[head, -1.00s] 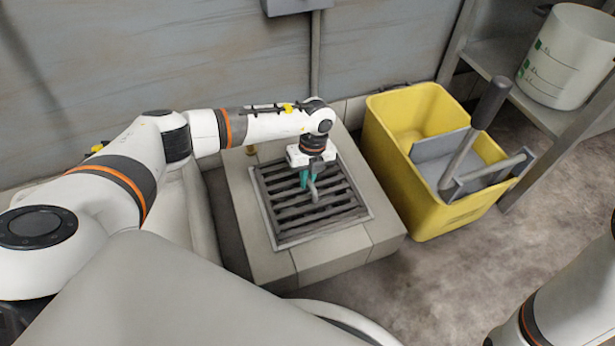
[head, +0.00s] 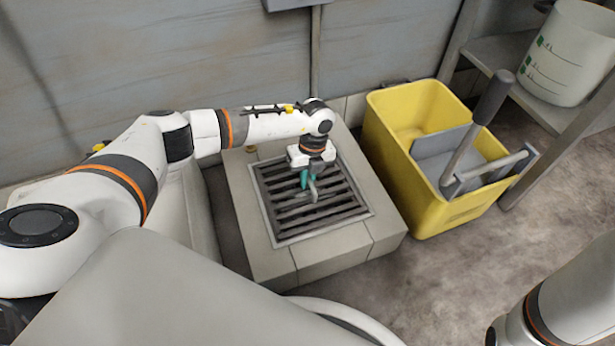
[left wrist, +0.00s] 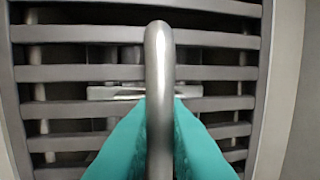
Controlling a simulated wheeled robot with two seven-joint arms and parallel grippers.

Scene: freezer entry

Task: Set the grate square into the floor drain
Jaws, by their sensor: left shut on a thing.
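The grate (head: 300,216) is a dark grey square of parallel bars. It lies in the light metal rim of the floor drain (head: 266,222), on a pale tiled block. Its sides look about parallel to the rim, and it looks level; I cannot tell if it is fully seated. My left gripper (head: 309,181) is above the grate with teal fingers shut on its upright metal handle. In the left wrist view the handle (left wrist: 159,75) stands between the fingers, with the grate bars (left wrist: 70,73) below. My right gripper is out of view.
A yellow mop bucket (head: 440,205) with a grey wringer and lever stands close to the right of the tiled block. A shelf with a white bucket (head: 562,60) is at the back right. The wall is behind. Floor in front of the bucket is clear.

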